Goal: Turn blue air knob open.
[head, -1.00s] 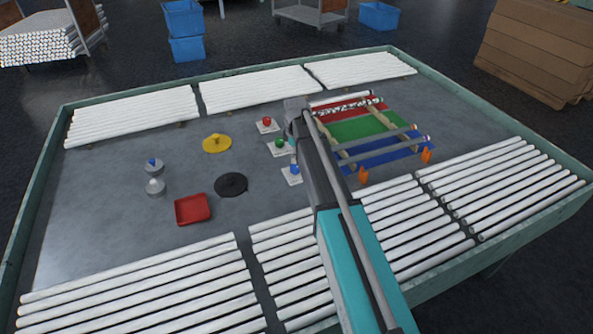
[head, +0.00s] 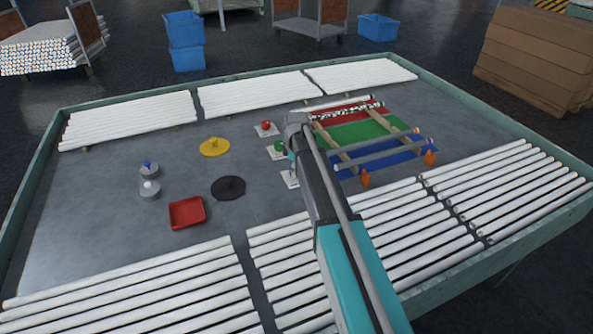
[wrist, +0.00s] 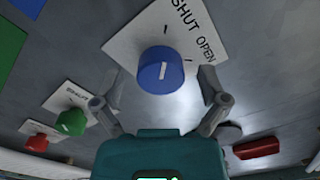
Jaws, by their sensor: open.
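The blue air knob (wrist: 161,72) sits on a white plate (wrist: 135,38) lettered SHUT and OPEN in the wrist view. A pale line on the knob's face runs nearly up and down in that picture. My gripper (wrist: 161,76) is open, with one finger on each side of the knob. Gaps show between the fingers and the knob, and nothing is held. In the head view my arm hides the blue knob, and only part of its plate (head: 289,180) shows.
Green (head: 279,146) and red (head: 265,125) knobs stand on their own plates close behind. A red tray (head: 187,225), a black disc (head: 228,188) and a yellow disc (head: 215,147) lie to the left. A tube rack (head: 346,158) stands right of my arm.

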